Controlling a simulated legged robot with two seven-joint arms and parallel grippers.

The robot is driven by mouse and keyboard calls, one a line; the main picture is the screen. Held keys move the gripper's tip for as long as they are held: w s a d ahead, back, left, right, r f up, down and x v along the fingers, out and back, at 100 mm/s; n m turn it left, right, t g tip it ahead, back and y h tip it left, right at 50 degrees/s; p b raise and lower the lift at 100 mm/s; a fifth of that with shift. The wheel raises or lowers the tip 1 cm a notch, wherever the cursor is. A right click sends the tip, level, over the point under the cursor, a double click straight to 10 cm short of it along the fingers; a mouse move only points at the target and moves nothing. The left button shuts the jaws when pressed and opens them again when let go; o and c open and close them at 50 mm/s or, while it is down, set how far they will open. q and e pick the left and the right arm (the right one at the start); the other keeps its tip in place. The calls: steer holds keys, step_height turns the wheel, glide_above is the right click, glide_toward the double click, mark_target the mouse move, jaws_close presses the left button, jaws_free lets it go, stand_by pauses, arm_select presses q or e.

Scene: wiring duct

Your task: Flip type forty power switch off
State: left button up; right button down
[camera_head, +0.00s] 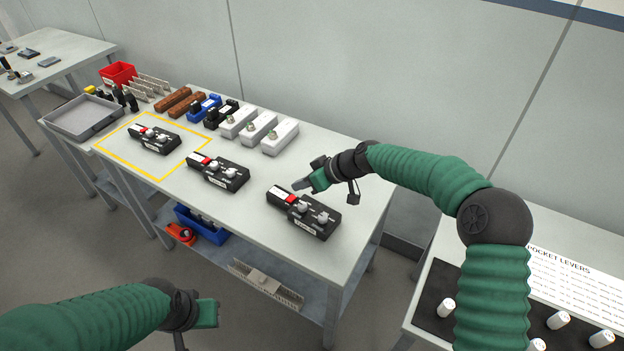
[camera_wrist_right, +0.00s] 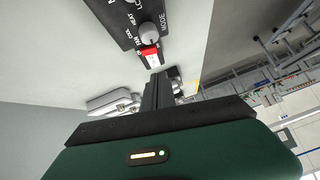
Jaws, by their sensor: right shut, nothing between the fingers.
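Three black control boxes with white knobs and a red switch stand on the table: a right one (camera_head: 318,228), a middle one (camera_head: 232,180) and a left one (camera_head: 160,145). Their type labels are too small to read. My right gripper (camera_head: 301,186) is shut and empty, its tip close to the red switch (camera_head: 290,198) of the right box. In the right wrist view, the shut fingers (camera_wrist_right: 157,78) point at this red switch (camera_wrist_right: 149,54); contact cannot be told. My left gripper (camera_head: 212,312) is in front of the table, away from the boxes; its finger opening is unclear.
A yellow outline (camera_head: 114,165) surrounds the left box. White boxes (camera_head: 281,137), blue and brown parts and a grey tray (camera_head: 84,118) line the back and left. A lever board (camera_head: 432,305) stands at right. The table front between boxes is clear.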

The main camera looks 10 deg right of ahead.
mark_target(288, 203)
steer(key=f, duration=0.1)
steer(key=a+f, duration=0.1)
steer(key=f, duration=0.2)
steer(key=shift+w+a+f, duration=0.25)
steer(key=shift+w+a, duration=0.1)
steer(key=shift+s+f, duration=0.1)
steer(key=shift+f, duration=0.4)
steer(key=shift+s, duration=0.1)
steer(key=shift+f, duration=0.1)
steer(key=b, duration=0.1)
steer(key=t+h+b, duration=0.1)
steer(key=b, duration=0.1)
steer(key=shift+s+a+f+n, duration=0.15)
steer(key=shift+s+f+n, duration=0.2)
steer(key=shift+n, duration=0.05)
steer(key=shift+f, duration=0.1)
